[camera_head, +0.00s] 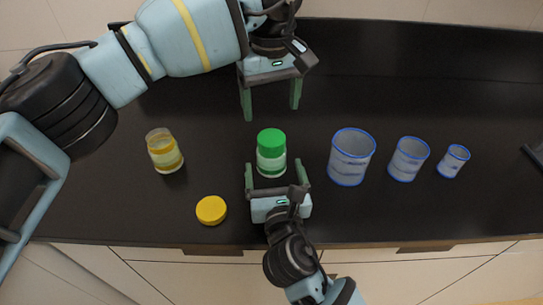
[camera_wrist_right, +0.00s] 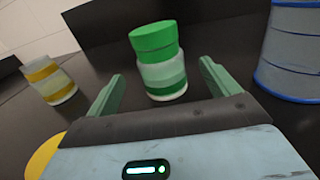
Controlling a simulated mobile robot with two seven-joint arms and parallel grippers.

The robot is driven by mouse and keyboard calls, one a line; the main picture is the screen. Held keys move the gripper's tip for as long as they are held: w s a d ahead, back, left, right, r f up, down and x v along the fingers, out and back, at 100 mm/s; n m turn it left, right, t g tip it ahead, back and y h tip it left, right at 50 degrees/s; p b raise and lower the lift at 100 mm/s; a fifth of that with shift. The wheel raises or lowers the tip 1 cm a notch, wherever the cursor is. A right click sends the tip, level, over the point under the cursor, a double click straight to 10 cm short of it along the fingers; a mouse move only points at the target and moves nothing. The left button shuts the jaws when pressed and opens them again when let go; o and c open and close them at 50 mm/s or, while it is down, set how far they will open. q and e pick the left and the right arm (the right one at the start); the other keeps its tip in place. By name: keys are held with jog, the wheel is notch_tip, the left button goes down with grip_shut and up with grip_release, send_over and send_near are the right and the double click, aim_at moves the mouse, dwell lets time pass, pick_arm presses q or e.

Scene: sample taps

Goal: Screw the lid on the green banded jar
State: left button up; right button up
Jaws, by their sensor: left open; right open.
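The green banded jar (camera_head: 271,163) stands upright on the dark counter, with the green lid (camera_head: 271,138) sitting on its top. Whether the lid is threaded down cannot be told. My left gripper (camera_head: 271,115) is open, just beyond the jar on its far side, fingers pointing toward it and apart from it. My right gripper (camera_head: 277,168) is open, with its fingertips at the near side of the jar, one to each side. In the right wrist view the jar (camera_wrist_right: 163,78) with its green lid (camera_wrist_right: 153,39) stands ahead between the open fingers, not clamped.
A yellow banded jar (camera_head: 165,155) without a lid stands at left, and a yellow lid (camera_head: 211,210) lies near the front edge. Three blue-rimmed beakers, large (camera_head: 350,160), medium (camera_head: 407,162) and small (camera_head: 453,163), stand to the right. The back right counter is clear.

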aim_at(273, 164)
jog(key=shift+w+a, duration=0.15)
jog(key=shift+w, duration=1)
jog(key=shift+w+a, duration=0.1)
jog(key=shift+w, duration=1)
jog(key=shift+c, duration=0.2)
